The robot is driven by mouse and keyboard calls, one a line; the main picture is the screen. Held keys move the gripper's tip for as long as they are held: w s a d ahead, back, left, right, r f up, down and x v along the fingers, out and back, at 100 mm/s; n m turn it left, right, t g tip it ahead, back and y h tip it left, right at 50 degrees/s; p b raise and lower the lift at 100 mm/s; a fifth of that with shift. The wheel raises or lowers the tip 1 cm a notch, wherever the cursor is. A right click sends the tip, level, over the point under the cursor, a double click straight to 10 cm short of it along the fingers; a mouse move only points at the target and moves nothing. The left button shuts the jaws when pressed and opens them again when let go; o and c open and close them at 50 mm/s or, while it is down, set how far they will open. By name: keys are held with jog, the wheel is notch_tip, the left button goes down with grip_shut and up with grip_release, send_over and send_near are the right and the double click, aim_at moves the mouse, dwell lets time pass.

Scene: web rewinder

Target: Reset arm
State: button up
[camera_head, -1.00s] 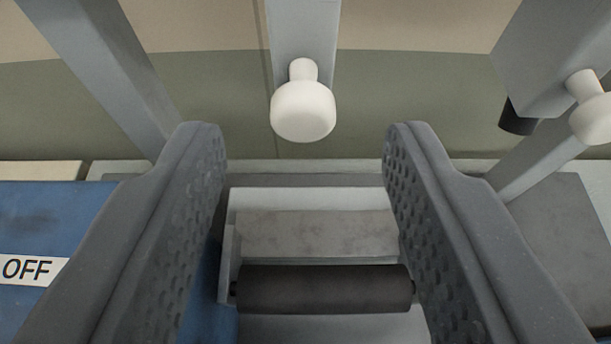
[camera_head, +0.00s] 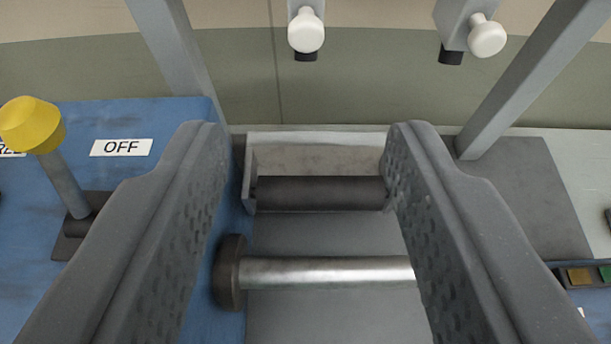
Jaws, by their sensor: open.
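My gripper (camera_head: 305,150) is open, its two grey dimpled fingers wide apart with nothing between them. Beyond and below the fingers, a dark roller (camera_head: 320,193) lies across a grey frame. Nearer, a shiny metal shaft (camera_head: 325,271) with a dark round end flange (camera_head: 229,272) runs across; its right end is hidden behind the right finger. The fingers appear in front of these parts; I cannot tell how far above them they are.
A yellow-knobbed lever (camera_head: 32,124) stands on a blue panel (camera_head: 150,122) with an OFF label (camera_head: 121,147) at left. White knobs (camera_head: 306,32) (camera_head: 487,37) hang at the top. Grey posts (camera_head: 176,50) (camera_head: 530,80) rise on both sides. Coloured buttons (camera_head: 580,277) sit at right.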

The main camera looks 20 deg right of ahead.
dwell(0.4)
jog(key=w+a+r+n+t+y, duration=0.2)
jog(key=a+r, duration=1)
jog(key=r, duration=0.2)
jog(key=s+a+r+n+y, duration=0.1)
jog(key=s+a+r, duration=0.2)
jog(key=a+r, duration=0.4)
jog(key=s+a+r+n+t+y, duration=0.1)
jog(key=s+a+r, duration=0.3)
jog(key=a+r, duration=0.4)
jog(key=shift+s+r+y, duration=0.2)
jog(key=shift+r+y, duration=0.1)
jog(key=shift+y, duration=0.2)
